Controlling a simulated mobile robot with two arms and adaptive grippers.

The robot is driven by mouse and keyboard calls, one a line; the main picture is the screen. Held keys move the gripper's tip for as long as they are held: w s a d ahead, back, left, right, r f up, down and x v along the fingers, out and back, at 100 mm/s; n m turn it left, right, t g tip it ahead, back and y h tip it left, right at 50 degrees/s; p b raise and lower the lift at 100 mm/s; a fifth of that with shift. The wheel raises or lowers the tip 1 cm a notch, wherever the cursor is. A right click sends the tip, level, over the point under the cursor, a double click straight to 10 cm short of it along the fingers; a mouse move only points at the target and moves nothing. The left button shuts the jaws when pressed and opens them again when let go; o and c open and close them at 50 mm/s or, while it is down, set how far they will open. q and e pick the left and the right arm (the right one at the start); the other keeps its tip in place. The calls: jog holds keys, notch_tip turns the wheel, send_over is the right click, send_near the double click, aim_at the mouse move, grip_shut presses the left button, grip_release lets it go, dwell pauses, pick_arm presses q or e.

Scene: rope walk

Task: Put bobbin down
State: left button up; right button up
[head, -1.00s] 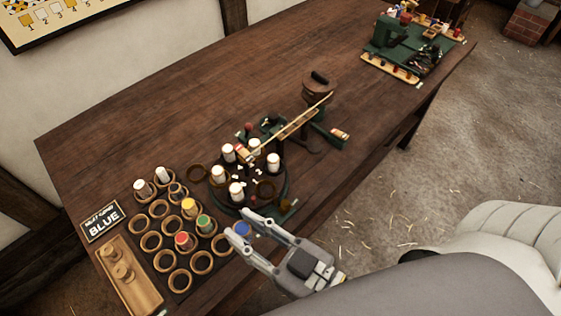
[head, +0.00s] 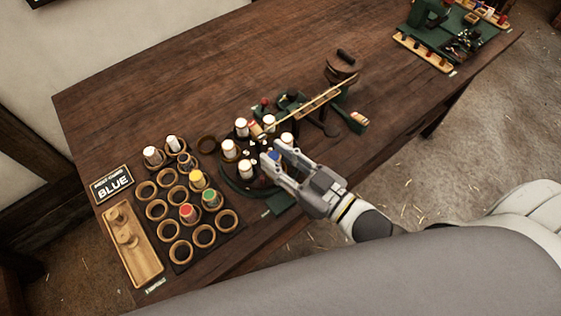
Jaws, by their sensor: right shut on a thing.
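My right gripper (head: 270,156) is shut on a blue bobbin, of which only a little blue shows between the fingers. It is over the right part of the round dark green carousel (head: 229,184), among its white-topped bobbins (head: 229,149). Whether the held bobbin touches the carousel cannot be told. To the left is a dark board with several wooden rings (head: 181,250). Yellow (head: 196,180), green (head: 211,198) and red (head: 188,213) bobbins stand in rings there, with two white ones (head: 153,156) at its back. My left gripper is not in view.
A sign (head: 112,184) reads BLUE beside a wooden tray (head: 146,262) with pegs. A winding device with a long wooden bar (head: 310,104) stands behind the carousel. A green machine (head: 428,18) is at the far right. The table (head: 190,88) is clear at the back left.

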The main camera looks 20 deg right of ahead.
aim_at(280, 163)
jog(key=shift+w+d+f, duration=0.2)
jog(key=shift+w+f, duration=0.25)
jog(key=shift+f, duration=0.15)
jog(key=shift+w+d+f, duration=0.3)
jog(key=shift+w+f, duration=0.25)
jog(key=shift+f, duration=0.2)
notch_tip(280, 163, down, 2)
jog(key=shift+f, duration=0.2)
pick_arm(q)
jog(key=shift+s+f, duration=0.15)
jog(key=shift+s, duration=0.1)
pick_arm(e)
jog(key=shift+f, duration=0.3)
jog(key=shift+f, duration=0.1)
jog(key=o, duration=0.6)
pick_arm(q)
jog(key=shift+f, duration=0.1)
